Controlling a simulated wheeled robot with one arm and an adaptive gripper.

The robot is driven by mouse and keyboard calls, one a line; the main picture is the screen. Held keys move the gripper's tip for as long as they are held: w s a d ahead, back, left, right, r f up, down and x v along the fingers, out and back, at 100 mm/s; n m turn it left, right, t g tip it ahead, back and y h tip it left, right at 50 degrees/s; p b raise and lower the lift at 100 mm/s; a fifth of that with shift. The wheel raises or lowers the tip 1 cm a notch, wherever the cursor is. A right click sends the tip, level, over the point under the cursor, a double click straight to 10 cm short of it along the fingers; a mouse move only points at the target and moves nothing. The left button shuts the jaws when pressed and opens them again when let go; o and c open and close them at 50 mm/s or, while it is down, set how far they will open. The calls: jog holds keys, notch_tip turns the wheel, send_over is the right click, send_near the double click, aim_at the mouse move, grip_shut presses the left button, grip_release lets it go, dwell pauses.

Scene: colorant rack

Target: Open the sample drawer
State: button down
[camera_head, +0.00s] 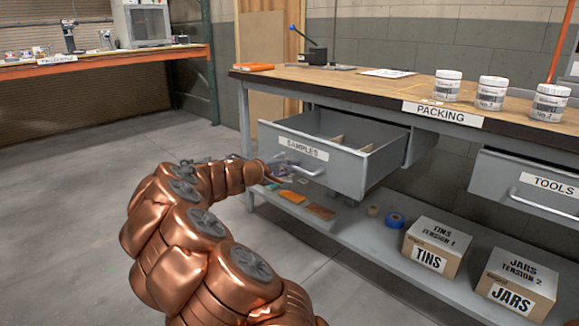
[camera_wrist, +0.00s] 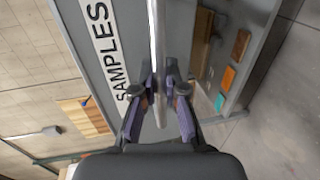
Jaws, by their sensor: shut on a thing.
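The sample drawer (camera_head: 345,165) is a grey metal drawer with a "SAMPLES" label (camera_head: 303,149), under the packing bench. It stands pulled well out, and its inside with light dividers shows in the head view. Its handle is a metal bar (camera_wrist: 157,40) that runs upright through the wrist view. My gripper (camera_wrist: 160,92) is shut on this bar, one finger on each side, beside the "SAMPLES" label. In the head view my gripper (camera_head: 278,168) is at the drawer's front, small and partly hidden by my copper arm.
The packing bench (camera_head: 345,83) carries several white jars. A tools drawer (camera_head: 530,185) is at the right. The lower shelf (camera_head: 375,248) holds a tins box (camera_head: 435,248), a jars box (camera_head: 515,285) and blue tape (camera_head: 395,220). Open floor (camera_head: 70,200) lies at the left.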

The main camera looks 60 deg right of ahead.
jog(key=c, duration=1.2)
grip_release()
jog(key=shift+a, duration=0.15)
jog(key=v, duration=1.1)
jog(key=shift+a, duration=0.35)
jog(key=shift+r, duration=0.1)
jog(key=s+a+r+m+y+p, duration=0.1)
jog(key=s+a+r+y+p, duration=0.1)
jog(key=s+a+r+p, duration=0.45)
jog(key=s+a+r+m+y+p, duration=0.1)
jog(key=s+a+r+y+p, duration=0.25)
jog(key=r+p, duration=0.5)
jog(key=s+a+r+n+y+p, duration=0.1)
jog(key=s+a+r+y+p, duration=0.2)
jog(key=a+p, duration=0.6)
jog(key=s+a+r+n+y+p, duration=0.1)
jog(key=s+a+r+y+p, duration=0.2)
jog(key=s+a+r+p, duration=0.3)
jog(key=s+a+r+n+t+y+p, duration=0.1)
jog(key=s+a+r+y+p, duration=0.3)
jog(key=a+p, duration=0.9)
jog(key=s+a+r+n, duration=0.1)
jog(key=s+a, duration=0.1)
jog(key=shift+a+p, duration=0.25)
jog(key=shift+p, duration=0.1)
